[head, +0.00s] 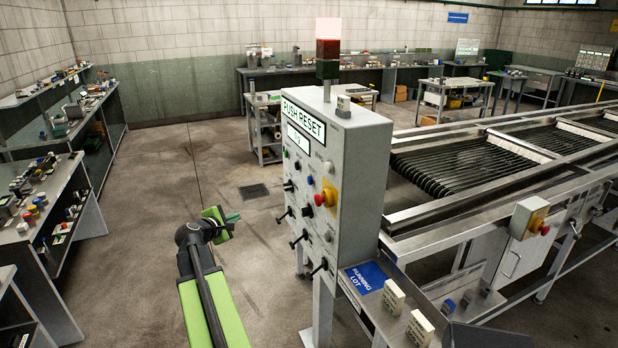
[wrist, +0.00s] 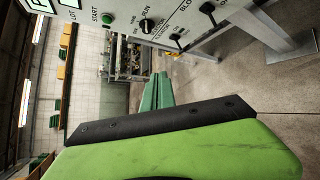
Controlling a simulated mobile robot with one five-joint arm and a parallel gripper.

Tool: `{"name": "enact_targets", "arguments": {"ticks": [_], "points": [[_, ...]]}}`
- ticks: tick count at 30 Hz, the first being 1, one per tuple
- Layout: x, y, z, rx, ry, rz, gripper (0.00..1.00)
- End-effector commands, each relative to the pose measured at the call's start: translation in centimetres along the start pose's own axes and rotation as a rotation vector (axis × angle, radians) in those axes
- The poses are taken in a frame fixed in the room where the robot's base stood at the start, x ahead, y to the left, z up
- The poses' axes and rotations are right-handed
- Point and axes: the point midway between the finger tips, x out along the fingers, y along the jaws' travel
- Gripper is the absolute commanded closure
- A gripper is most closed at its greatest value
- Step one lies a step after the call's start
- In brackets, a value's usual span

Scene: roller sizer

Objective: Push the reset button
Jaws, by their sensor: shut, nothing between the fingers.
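The grey control panel (head: 345,185) stands upright in the middle of the head view, with a display (head: 303,119) reading "PUSH RESET". Its left-facing front carries a small blue button (head: 310,180), a red mushroom button (head: 325,198) on a yellow plate, and several dark knobs. I cannot read which one is labelled reset. The wrist view is turned; the panel front (wrist: 190,12) crosses its top, with a green START button (wrist: 106,18) and a RUN selector (wrist: 147,24). My gripper (head: 234,217) is shut and empty, left of the panel and apart from it. Its green fingers (wrist: 158,80) show in the wrist view.
A roller conveyor (head: 480,165) runs off to the right. A blue "RUNNING LOT" sign (head: 367,277) lies on the ledge at the panel's foot. Cluttered shelves (head: 45,200) stand at the left. Open floor (head: 160,180) lies between the shelves and the panel.

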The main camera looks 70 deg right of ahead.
Motion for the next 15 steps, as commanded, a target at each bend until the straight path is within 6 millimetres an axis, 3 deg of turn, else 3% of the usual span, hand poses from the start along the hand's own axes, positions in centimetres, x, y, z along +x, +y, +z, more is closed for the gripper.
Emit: {"name": "enact_targets", "arguments": {"ticks": [1, 6, 10, 15], "points": [[1.7, 1.2, 3.1, -0.054, -0.042, 0.025, 1.00], [5.5, 3.2, 10.8, -0.257, -0.156, 0.096, 1.00], [6.9, 3.8, 13.8, -0.350, -0.202, 0.119, 1.00], [7.2, 3.9, 14.7, -0.381, -0.216, 0.125, 1.00]]}}
